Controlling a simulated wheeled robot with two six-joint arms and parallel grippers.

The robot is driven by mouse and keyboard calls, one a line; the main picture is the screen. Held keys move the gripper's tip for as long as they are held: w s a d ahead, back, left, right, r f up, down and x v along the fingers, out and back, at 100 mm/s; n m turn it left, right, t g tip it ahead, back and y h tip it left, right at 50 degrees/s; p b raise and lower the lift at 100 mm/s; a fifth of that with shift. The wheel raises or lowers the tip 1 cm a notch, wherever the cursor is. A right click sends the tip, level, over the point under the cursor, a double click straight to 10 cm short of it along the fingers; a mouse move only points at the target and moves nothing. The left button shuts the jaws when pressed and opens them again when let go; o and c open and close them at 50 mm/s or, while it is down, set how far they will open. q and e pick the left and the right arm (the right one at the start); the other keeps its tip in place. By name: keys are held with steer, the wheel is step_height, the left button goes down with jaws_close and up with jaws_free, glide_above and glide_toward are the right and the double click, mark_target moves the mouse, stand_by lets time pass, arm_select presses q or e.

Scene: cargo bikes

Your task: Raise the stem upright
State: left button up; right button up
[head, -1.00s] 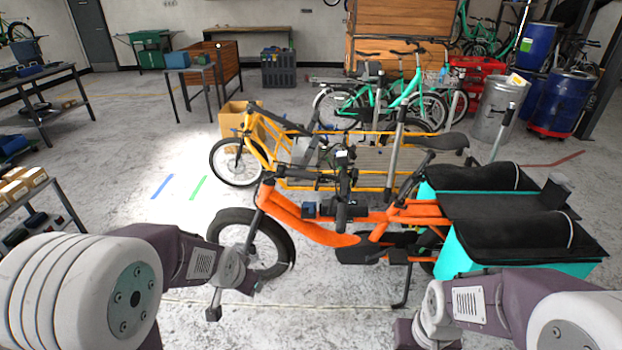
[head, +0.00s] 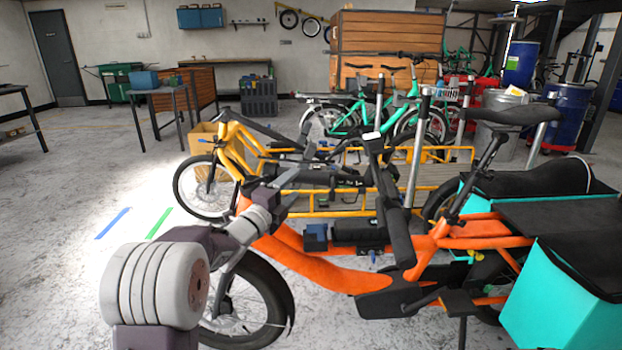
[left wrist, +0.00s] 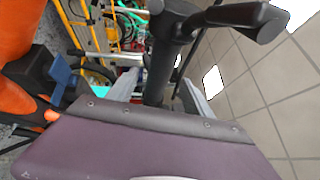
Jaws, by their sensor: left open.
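The orange cargo bike (head: 325,275) stands side-on in the head view, its front wheel at the left. Its black stem (head: 340,177) lies folded down, roughly level, pointing back over the frame. The black handlebar (head: 393,205) is at the stem's far end. My left gripper (head: 303,188) is at the stem near the bike's front; its fingers are small and partly hidden there. In the left wrist view, the black stem (left wrist: 157,75) passes between the two grey fingers of the open left gripper (left wrist: 160,92). My right gripper is not in view.
A yellow cargo bike (head: 325,213) stands close behind the orange one. Teal side bags (head: 552,310) and a saddle (head: 505,115) are at the right. Open floor (head: 70,200) lies to the left, with blue and green tape strips.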

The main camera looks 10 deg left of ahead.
mark_target(307, 172)
arm_select(q)
steer(key=p+x, duration=0.2)
steer(key=shift+w+d+r, duration=0.1)
steer(key=shift+w+r, duration=0.2)
steer(key=shift+r, duration=0.05)
steer(key=x, duration=0.1)
steer(key=b+x, duration=0.1)
steer(key=x, duration=0.3)
steer(key=shift+w+f+b, duration=0.3)
steer(key=shift+b, duration=0.05)
steer(key=shift+w+d+r, duration=0.1)
steer(key=shift+w+d, duration=0.05)
steer(key=shift+w, duration=0.15)
jaws_close()
